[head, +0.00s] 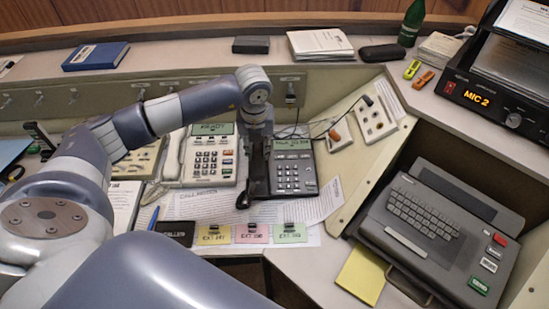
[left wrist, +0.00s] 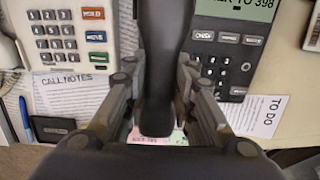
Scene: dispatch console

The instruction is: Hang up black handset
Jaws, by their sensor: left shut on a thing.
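The black handset (left wrist: 160,70) is between the fingers of my left gripper (head: 257,150). In the left wrist view it runs upright through the picture between the fingers (left wrist: 158,105). In the head view its near end (head: 243,200) shows below the gripper. The black phone base (head: 293,170), with a lit screen and keypad, is just right of the handset; it also shows in the left wrist view (left wrist: 238,62). The handset lies along the base's left side; I cannot tell whether it touches the cradle, which the gripper and handset hide. My right gripper is not in view.
A white phone (head: 211,155) stands close on the left. A call-notes sheet (head: 200,203) and coloured cards (head: 250,233) lie in front. A switch panel (head: 374,118) is to the right, and a keyboard console (head: 430,225) is further right.

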